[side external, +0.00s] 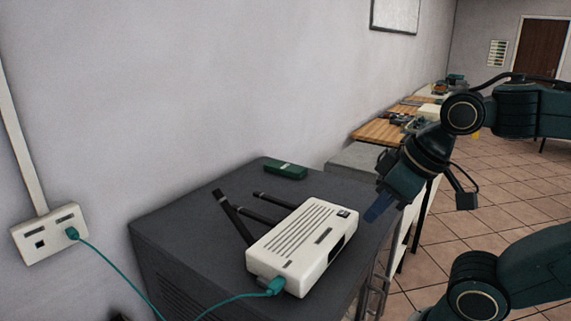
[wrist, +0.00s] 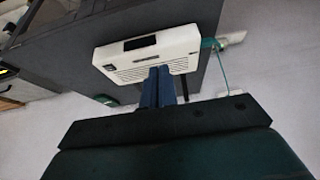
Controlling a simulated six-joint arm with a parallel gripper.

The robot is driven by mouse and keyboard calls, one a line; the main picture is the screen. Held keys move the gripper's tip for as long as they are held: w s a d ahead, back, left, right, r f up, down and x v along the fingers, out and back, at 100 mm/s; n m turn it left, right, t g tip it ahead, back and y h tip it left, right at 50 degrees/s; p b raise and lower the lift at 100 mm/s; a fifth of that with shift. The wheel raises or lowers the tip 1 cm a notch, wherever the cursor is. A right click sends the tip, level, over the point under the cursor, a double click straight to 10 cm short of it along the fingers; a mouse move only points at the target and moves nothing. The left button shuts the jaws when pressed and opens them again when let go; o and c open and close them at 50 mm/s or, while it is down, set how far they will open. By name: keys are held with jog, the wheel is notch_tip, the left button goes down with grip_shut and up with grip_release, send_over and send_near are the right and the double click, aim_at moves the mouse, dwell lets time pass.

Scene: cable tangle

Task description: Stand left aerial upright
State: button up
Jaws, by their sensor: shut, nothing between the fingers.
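The white router (side external: 303,240) lies on the dark cabinet top, with black aerials at its far edge in the side view. The leftmost aerial (side external: 232,216) leans up and back to the left, not upright. In the wrist view, the blue fingers (wrist: 158,88) overlap the router (wrist: 145,55) in the picture.
A teal cable (side external: 115,267) runs from the wall socket (side external: 50,235) to a plug (side external: 275,286) in the router's near corner. A green box (side external: 285,170) lies at the back of the cabinet (side external: 180,222). The wall (side external: 200,90) rises behind it.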

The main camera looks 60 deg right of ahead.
jog(key=o, duration=0.7)
jog(key=shift+w+r, duration=0.1)
jog(key=shift+r, duration=0.05)
jog(key=shift+o, duration=0.3)
jog(key=shift+w+r, duration=0.15)
jog(key=shift+w, duration=0.1)
jog(key=w+r+g, duration=0.2)
jog(key=w+r, duration=0.3)
jog(key=w, duration=0.3)
jog(key=g, duration=0.4)
send_over(226, 203)
jog(key=shift+f, duration=0.7)
jog(key=shift+f, duration=0.15)
notch_tip(226, 203, down, 14)
jog(key=shift+r, duration=0.25)
